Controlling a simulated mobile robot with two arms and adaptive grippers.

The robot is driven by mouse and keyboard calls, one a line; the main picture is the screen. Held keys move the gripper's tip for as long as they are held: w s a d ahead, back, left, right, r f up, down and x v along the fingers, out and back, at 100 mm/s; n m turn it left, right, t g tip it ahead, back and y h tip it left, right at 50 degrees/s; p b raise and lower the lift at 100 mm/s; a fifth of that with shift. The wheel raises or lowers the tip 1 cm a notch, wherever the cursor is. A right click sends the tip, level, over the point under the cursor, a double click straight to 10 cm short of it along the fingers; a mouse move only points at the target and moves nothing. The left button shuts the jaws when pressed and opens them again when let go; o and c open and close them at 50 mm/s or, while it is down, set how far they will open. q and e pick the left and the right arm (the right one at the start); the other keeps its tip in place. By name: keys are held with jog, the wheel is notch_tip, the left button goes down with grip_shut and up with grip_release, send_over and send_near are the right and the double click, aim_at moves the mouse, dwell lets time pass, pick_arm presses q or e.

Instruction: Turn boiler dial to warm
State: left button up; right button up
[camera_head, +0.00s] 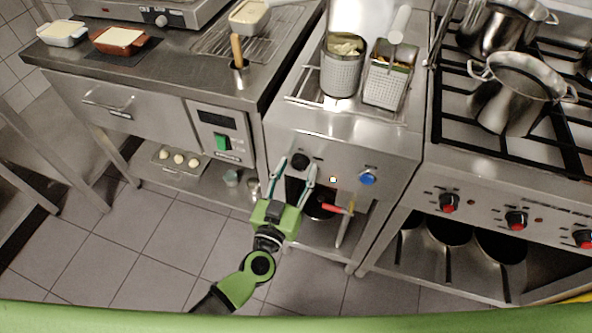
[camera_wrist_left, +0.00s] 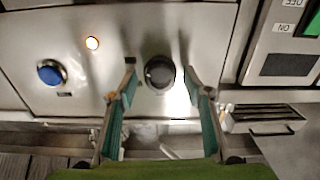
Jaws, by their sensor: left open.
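The steel boiler (camera_head: 345,140) stands in the middle of the head view, with two mesh baskets in its top. Its front panel carries a black dial (camera_head: 300,161), a small lit lamp (camera_head: 333,180) and a blue knob (camera_head: 368,177). My left gripper (camera_head: 296,170) is open and empty in front of the panel. In the left wrist view, the black dial (camera_wrist_left: 159,72) shows between the two fingertips, with a gap on each side. I cannot read any dial markings. My right gripper is not in view.
A stove with pots (camera_head: 510,95) and red knobs stands to the right. A steel counter (camera_head: 185,70) with dishes and a control panel with a green switch (camera_head: 221,142) stands to the left. A red-handled tool (camera_head: 335,208) is below the boiler panel.

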pick_arm(q)
jog(key=c, duration=1.1)
jog(key=shift+n, duration=0.4)
jog(key=n, duration=0.4)
jog(key=shift+n+p, duration=0.3)
jog(key=shift+p, duration=0.1)
jog(key=n, duration=0.6)
jog(key=shift+b, duration=0.3)
jog(key=shift+n, duration=0.3)
jog(key=o, duration=1.1)
jog(key=shift+s, duration=0.1)
